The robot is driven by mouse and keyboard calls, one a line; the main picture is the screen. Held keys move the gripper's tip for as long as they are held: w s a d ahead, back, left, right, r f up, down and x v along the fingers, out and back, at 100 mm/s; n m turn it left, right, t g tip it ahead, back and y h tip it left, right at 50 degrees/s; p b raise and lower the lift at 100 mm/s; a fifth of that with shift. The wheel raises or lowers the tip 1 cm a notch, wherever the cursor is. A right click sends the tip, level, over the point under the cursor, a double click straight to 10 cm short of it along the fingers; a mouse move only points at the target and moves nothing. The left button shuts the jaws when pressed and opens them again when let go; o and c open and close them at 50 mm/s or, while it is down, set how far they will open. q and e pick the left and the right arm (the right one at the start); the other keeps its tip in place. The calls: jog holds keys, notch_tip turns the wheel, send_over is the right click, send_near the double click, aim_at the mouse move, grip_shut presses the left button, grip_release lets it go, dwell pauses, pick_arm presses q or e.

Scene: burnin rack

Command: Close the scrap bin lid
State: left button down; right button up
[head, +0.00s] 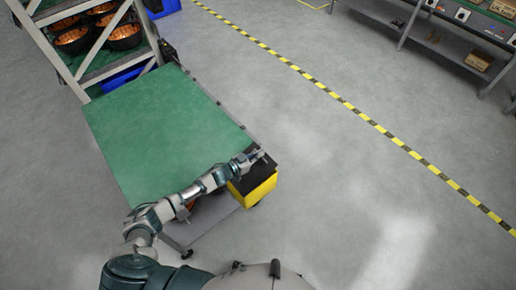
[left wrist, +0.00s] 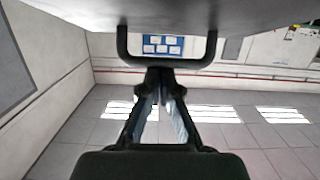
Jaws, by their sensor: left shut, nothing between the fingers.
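The yellow scrap bin (head: 257,188) stands at the near right corner of the green-topped table. Its top (head: 262,169) looks dark; my arm partly covers it, and I cannot tell how far the lid is open. My left gripper (head: 259,155) is shut and empty over the bin's far edge. In the left wrist view, its fingers (left wrist: 160,76) meet just below a black U-shaped bar (left wrist: 205,50) under a grey surface (left wrist: 250,14). I cannot tell whether they touch the bar. My right gripper is out of view.
The green table top (head: 160,125) is bare. A rack (head: 85,40) with several dark bowls (head: 122,36) stands behind it. A yellow-black floor stripe (head: 345,104) runs across the right. The floor right of the bin is clear. A shelf (head: 440,48) stands at the far right.

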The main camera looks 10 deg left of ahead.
pick_arm(q)
jog(key=shift+w+d+f+g+y+p, duration=0.1)
jog(key=shift+w+f+g+y+p, duration=0.3)
jog(key=shift+f, duration=0.2)
jog(key=shift+w+d+f+g+y+p, duration=0.1)
jog(key=shift+w+f+g+y+p, duration=0.25)
jog(key=shift+f+p, duration=0.2)
jog(key=shift+w+a+f+g+y+p, duration=0.15)
jog(key=shift+f+g, duration=0.1)
jog(key=shift+f, duration=0.25)
jog(key=shift+w+d+f+g+y+p, duration=0.1)
jog(key=shift+f+g+p, duration=0.1)
jog(key=shift+f, duration=0.5)
jog(key=shift+d+f, duration=0.1)
jog(key=shift+d, duration=0.15)
jog(key=shift+d, duration=0.1)
